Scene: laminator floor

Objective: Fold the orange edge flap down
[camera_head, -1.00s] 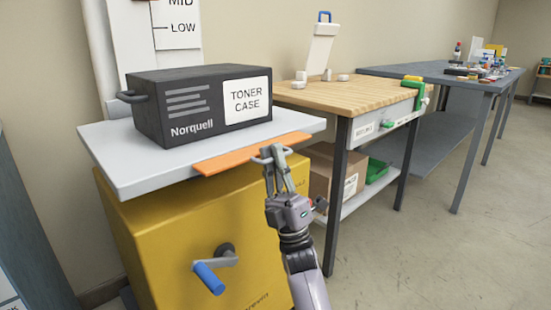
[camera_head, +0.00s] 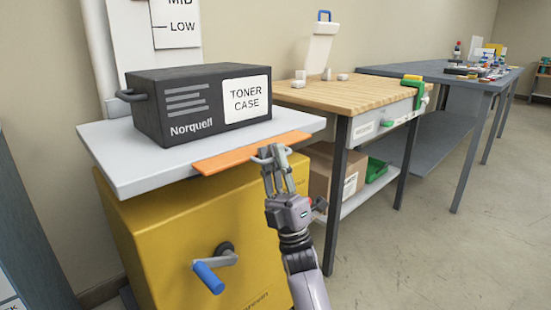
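The orange edge flap (camera_head: 240,156) sticks out roughly level along the front edge of the light grey platform (camera_head: 105,157), on top of the yellow cabinet. My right gripper (camera_head: 271,153) is at the flap's outer edge near its right end, with its fingertips at or just over the edge. I cannot tell whether the fingers touch the flap or are closed on it. My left gripper is not in view.
A black toner case (camera_head: 198,103) stands on the platform behind the flap. A blue-handled crank (camera_head: 209,277) sticks out of the yellow cabinet (camera_head: 150,235) below. A wooden-topped bench (camera_head: 350,95) stands close on the right. Open floor (camera_head: 420,255) lies at the right.

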